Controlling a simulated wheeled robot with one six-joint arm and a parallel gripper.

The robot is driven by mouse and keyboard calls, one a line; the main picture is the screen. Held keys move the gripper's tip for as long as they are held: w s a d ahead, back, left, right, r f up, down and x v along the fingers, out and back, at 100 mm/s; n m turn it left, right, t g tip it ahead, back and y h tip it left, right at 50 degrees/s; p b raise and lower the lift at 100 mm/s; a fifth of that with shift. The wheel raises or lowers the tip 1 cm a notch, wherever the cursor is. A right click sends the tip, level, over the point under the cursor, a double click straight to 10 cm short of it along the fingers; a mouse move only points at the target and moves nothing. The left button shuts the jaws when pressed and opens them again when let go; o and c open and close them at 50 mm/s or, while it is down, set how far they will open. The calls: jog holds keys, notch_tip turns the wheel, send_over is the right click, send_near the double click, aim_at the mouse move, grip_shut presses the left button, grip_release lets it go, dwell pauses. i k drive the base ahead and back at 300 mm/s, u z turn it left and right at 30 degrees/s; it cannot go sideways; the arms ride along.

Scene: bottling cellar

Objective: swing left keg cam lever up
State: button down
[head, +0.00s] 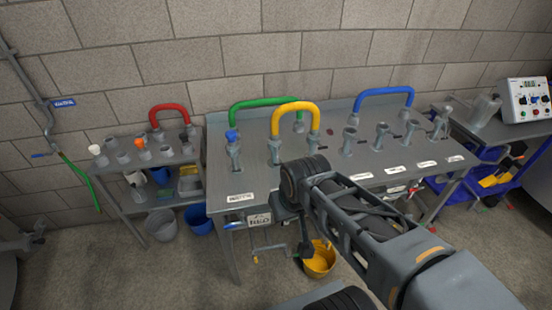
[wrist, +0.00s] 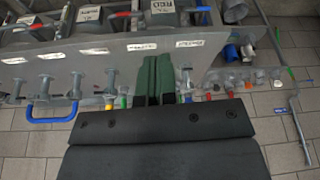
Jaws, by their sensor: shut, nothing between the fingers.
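A label-bearing keg front (head: 259,219) shows under the left part of the bench in the head view, with a blue lever handle (head: 235,226) at its left. The lever looks roughly level; its pivot is too small to make out. In the wrist view, grey kegs with white labels line the top edge. A red handle (wrist: 126,14) lies left of the middle keg (wrist: 163,12). My gripper (wrist: 158,62) has its green fingers together, empty and apart from the levers.
The steel bench (head: 222,200) carries pipe stubs and green, yellow and blue hoses. A yellow bucket (head: 319,259) stands on the floor by my arm. A side shelf (head: 186,157) with fittings stands left, and buckets stand beneath. Floor in front of the bench's left end is clear.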

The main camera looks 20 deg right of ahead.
aim_at(278, 164)
jog(key=z, duration=0.55)
jog(key=k, duration=1.25)
jog(key=u, duration=0.2)
jog(key=i, duration=0.55)
jog(key=u, duration=0.8)
jog(key=i, duration=0.8)
jog(key=z, duration=0.5)
jog(key=i, duration=0.5)
jog(key=z, duration=0.4)
